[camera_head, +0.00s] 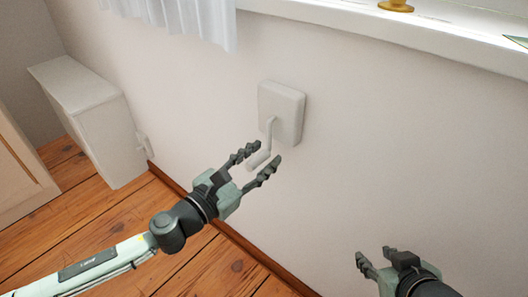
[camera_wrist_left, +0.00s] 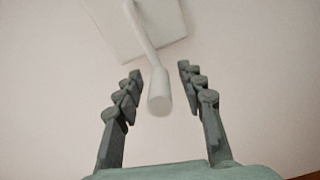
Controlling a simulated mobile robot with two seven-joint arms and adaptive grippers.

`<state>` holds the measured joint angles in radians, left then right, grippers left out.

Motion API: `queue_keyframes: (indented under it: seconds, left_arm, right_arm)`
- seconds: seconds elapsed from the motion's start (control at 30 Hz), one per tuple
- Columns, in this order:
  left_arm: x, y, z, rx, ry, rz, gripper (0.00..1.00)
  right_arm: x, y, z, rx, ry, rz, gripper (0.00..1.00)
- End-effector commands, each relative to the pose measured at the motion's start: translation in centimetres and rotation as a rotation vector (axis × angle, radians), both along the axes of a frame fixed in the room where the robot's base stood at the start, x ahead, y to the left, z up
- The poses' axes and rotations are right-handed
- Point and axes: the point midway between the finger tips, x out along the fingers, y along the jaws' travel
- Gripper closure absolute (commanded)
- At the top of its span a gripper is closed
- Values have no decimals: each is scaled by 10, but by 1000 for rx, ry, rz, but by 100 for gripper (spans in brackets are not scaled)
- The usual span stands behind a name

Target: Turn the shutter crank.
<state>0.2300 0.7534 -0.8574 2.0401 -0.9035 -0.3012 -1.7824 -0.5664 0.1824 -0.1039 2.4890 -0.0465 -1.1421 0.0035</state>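The shutter crank has a pale square wall box (camera_head: 284,110) under the window sill, with a white crank arm (camera_head: 268,135) hanging down from it. The arm ends in a white handle (camera_head: 259,158). In the left wrist view the handle (camera_wrist_left: 160,92) points toward the camera, between the fingers. My left gripper (camera_head: 262,160) is open, its fingers on either side of the handle with gaps visible on both sides in the wrist view. My right gripper (camera_head: 378,258) is at the lower right, away from the crank; its fingers look apart and nothing shows between them.
A white curtain (camera_head: 185,20) hangs at the top. A white cabinet or radiator (camera_head: 95,120) stands at the left wall. The wall around the crank is clear.

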Motion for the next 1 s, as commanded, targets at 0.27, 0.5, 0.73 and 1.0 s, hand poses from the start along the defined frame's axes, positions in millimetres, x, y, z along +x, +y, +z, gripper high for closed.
queue_keyframes:
  seconds: [0.27,0.5,0.73,1.0]
  left_arm:
    - [9,-7,0,0,0,-1,61]
    - [8,-7,0,1,1,0,73]
    - [8,-6,0,0,1,0,100]
    - [8,-6,0,0,1,0,100]
  right_arm:
    - [-6,-6,-5,-12,34,-11,60]
    - [-6,-6,-5,-12,34,-11,60]
    - [-6,-6,-5,-12,34,-11,60]
    - [-6,-6,-5,-12,33,-11,60]
